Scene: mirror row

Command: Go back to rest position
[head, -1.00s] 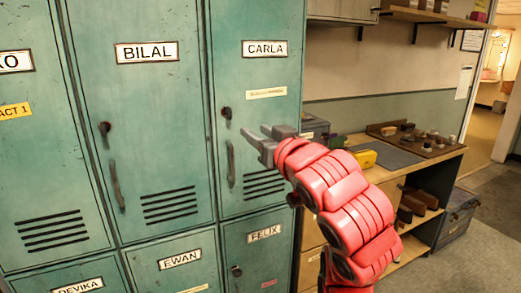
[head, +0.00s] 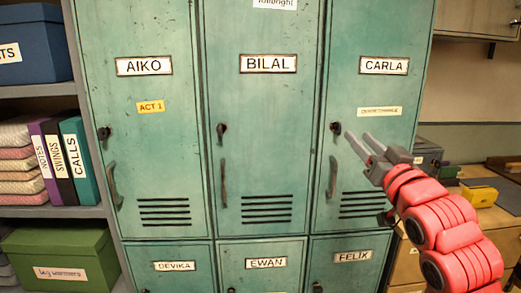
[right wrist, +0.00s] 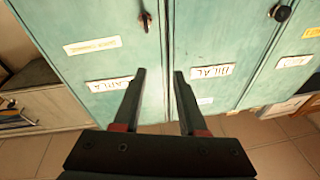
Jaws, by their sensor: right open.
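My right gripper (head: 358,135) is open and empty in front of the locker door labelled CARLA (head: 384,66). Its fingers point toward the door, to the right of that door's dark knob (head: 335,128) and above its handle (head: 332,177). In the right wrist view the open fingers (right wrist: 159,72) are apart with nothing between them. Behind them are green doors with the CARLA label (right wrist: 109,84) and the BILAL label (right wrist: 211,72), seen upside down. I cannot tell whether a fingertip touches the door. My left gripper is not in view.
A shelf with a blue box (head: 34,45), folded cloths, binders (head: 81,160) and a green box (head: 62,262) stands left of the lockers. A wooden desk (head: 500,226) with a yellow object (head: 479,193) is at the right, beside my arm. All locker doors in view look shut.

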